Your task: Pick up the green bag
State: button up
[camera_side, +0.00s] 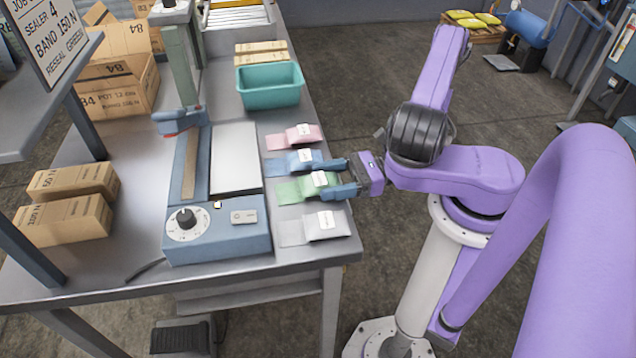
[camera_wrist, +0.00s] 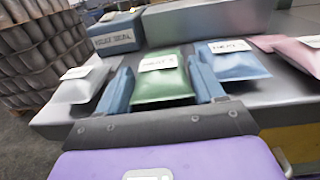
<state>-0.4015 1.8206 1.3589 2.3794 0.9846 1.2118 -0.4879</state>
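The green bag (camera_side: 290,190) lies flat on the table's right edge, with a white label on it. My gripper (camera_side: 320,179) is open, with one blue finger along each long side of the bag's near part. In the wrist view the green bag (camera_wrist: 162,85) sits between the two fingers of my gripper (camera_wrist: 160,68). The fingers are close to its sides; whether they touch it I cannot tell.
A blue bag (camera_side: 284,163) and a pink bag (camera_side: 285,138) lie behind the green one, and a white bag (camera_side: 325,225) in front. The blue sealer (camera_side: 215,243) stands left of them. A teal bin (camera_side: 269,88) stands farther back.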

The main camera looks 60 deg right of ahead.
jog(key=shift+r, duration=0.1)
jog(key=shift+r, duration=4.9)
